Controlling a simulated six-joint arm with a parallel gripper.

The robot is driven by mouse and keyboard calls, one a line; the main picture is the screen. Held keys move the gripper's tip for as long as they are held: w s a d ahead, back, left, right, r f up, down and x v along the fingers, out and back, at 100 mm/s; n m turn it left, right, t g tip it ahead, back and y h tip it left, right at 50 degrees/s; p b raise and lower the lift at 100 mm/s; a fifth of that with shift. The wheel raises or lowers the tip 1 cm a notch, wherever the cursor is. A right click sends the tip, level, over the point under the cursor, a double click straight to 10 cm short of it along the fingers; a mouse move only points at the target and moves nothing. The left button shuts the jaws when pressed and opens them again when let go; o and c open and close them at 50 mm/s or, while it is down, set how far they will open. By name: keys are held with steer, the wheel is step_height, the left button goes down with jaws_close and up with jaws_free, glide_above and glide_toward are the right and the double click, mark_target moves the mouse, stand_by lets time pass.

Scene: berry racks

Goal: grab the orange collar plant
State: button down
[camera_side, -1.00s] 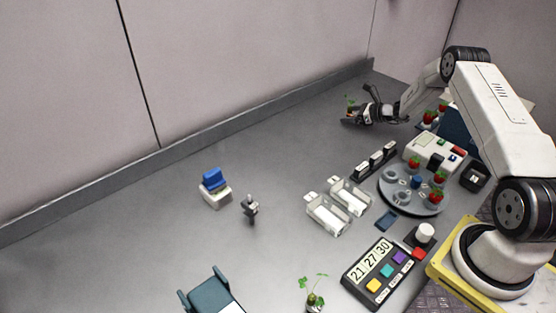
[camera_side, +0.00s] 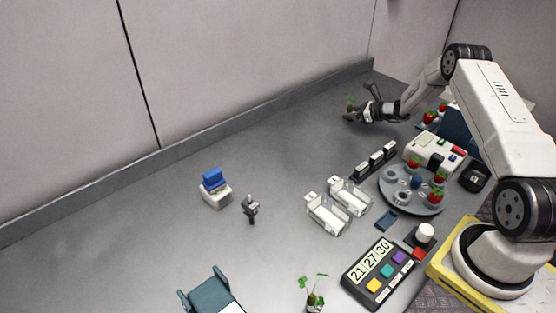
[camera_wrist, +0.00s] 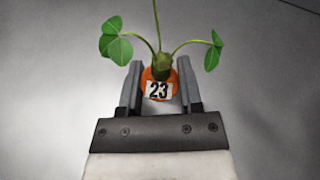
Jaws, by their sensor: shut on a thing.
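The orange collar plant (camera_wrist: 163,66) is between my gripper's fingers in the wrist view. It has green three-part leaves on thin stems, and its orange collar bears a white label reading 23. My gripper (camera_wrist: 158,85) is shut on it at the collar. In the side view my gripper (camera_side: 357,117) is at the far end of the table, and the plant's small green leaves (camera_side: 350,102) show at its tip. I cannot tell from these views whether the plant touches the table.
Another leafy plant (camera_side: 314,298) stands at the front edge. A round grey tray (camera_side: 405,203) with strawberry plants, clear white racks (camera_side: 327,214), a keypad reading 21 27 30 (camera_side: 368,262), a blue-topped box (camera_side: 215,188) and a teal chair-shaped holder (camera_side: 208,292) stand around. The table's left middle is mostly clear.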

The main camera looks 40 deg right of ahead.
steer(key=shift+r, duration=1.3)
steer(key=s+a+r, duration=0.6)
steer(key=s+r, duration=0.3)
steer(key=s, duration=0.3)
steer(key=shift+s+a+r, duration=0.15)
steer(key=shift+s+r, duration=0.1)
steer(key=shift+r, duration=0.15)
steer(key=shift+a, duration=0.1)
